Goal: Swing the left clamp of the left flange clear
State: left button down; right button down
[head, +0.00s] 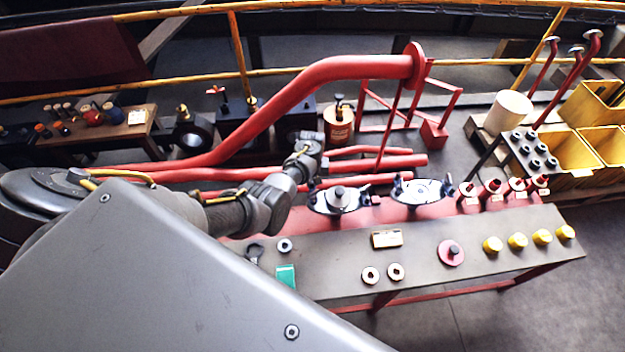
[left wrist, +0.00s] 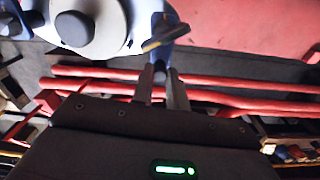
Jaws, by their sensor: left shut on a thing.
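The left flange (head: 338,199) is a round pale plate with a dark grey central knob, set at the back edge of the bench. In the left wrist view the flange (left wrist: 110,36) is at the upper left. Its left clamp (left wrist: 163,30), a blue-grey arm with a dark handle, stands beside the rim. My left gripper (head: 311,182) reaches the flange's left side. In the wrist view its fingers (left wrist: 161,88) are shut on this clamp. The gripper hides much of the clamp in the head view. My right gripper is not in view.
The right flange (head: 421,191) sits close to the right. The bench (head: 330,270) carries rings, a red disc (head: 451,253) and several yellow caps. Red pipes (head: 390,161) run behind the bench, with a large red pipe (head: 290,98) rising over them.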

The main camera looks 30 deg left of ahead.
aim_at(312, 182)
pick_arm(q)
jog(key=c, duration=1.4)
grip_release()
jog(key=shift+r, duration=0.1)
jog(key=shift+r, duration=0.35)
notch_tip(312, 182, up, 10)
jog(key=shift+f+p, duration=0.1)
jog(key=shift+p, duration=0.5)
